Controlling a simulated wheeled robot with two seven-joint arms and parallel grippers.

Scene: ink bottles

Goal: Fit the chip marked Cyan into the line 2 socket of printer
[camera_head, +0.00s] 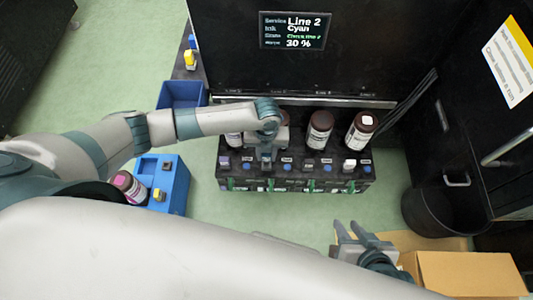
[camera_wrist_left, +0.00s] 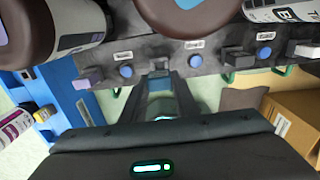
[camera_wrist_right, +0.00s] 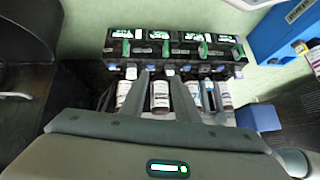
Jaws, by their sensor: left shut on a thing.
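The printer's black ink unit (camera_head: 295,182) has a front row of chip sockets with small labels and blue buttons. My left gripper (camera_head: 266,163) reaches down at the second position from the left. It is shut on a small chip, mostly hidden between the fingers, whose marking I cannot read. I cannot tell whether the held chip is seated. The screen (camera_head: 296,30) reads Line 2, Cyan, 30 %. My right gripper (camera_head: 358,237) is open and empty.
Brown-capped bottles (camera_head: 320,130) stand behind the sockets. An empty blue bin (camera_head: 182,94) is further back. A cardboard box (camera_head: 468,274) and black bin (camera_head: 437,211) are at right.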

